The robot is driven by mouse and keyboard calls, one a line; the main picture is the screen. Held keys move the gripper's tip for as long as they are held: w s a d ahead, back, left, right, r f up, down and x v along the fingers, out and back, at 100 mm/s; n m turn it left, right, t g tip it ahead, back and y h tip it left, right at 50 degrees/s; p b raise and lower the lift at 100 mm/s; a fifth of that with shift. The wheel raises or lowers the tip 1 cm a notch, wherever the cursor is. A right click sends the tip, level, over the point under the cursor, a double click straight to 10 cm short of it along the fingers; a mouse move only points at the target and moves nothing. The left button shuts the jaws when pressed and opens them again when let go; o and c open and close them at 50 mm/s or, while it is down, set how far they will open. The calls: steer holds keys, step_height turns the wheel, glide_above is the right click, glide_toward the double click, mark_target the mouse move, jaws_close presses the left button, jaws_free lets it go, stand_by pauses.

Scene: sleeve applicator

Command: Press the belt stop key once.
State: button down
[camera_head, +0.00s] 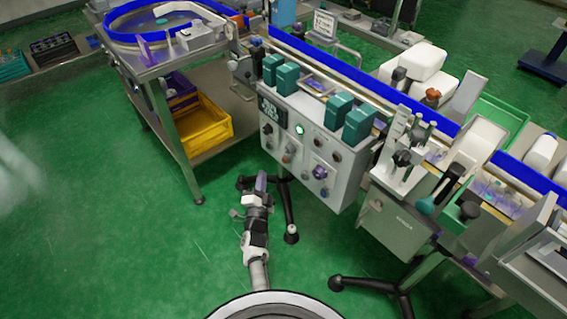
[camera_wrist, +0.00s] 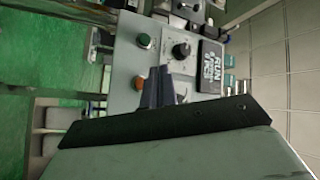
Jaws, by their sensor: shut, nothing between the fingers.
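The control panel (camera_head: 310,150) is the pale front of a box under the conveyor. It carries a dark display, knobs and small round buttons, one lit green (camera_head: 299,130). In the wrist view the panel shows turned sideways, with a green button (camera_wrist: 144,40), an orange-red button (camera_wrist: 139,82), a black dial (camera_wrist: 181,50) and a display (camera_wrist: 209,65) reading RUN. Key labels are unreadable, so I cannot tell which is the belt stop key. My gripper (camera_head: 261,181) is shut and empty, low in front of the panel's left side. Its fingers (camera_wrist: 160,85) cover part of the panel in the wrist view.
Several teal blocks (camera_head: 341,111) stand along the top of the panel box. A steel table (camera_head: 175,60) with a yellow crate (camera_head: 203,131) below is at left. Black stand legs (camera_head: 288,205) stand under the box. Green floor (camera_head: 110,230) is clear at left.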

mark_target(285, 160)
steer(key=w+d+b, duration=0.3)
steer(key=d, duration=0.2)
steer(key=shift+w, duration=0.3)
steer(key=shift+d+b, duration=0.1)
steer(key=shift+b, duration=0.3)
stand_by(1.5)
steer(key=shift+w+d, duration=0.25)
steer(key=shift+w+d+b, duration=0.25)
steer(key=shift+d+b, duration=0.1)
steer(key=shift+b, duration=0.35)
stand_by(0.3)
stand_by(0.4)
steer(key=shift+s+a+p, duration=0.55)
steer(key=shift+a+p, duration=0.1)
steer(key=shift+a, duration=0.1)
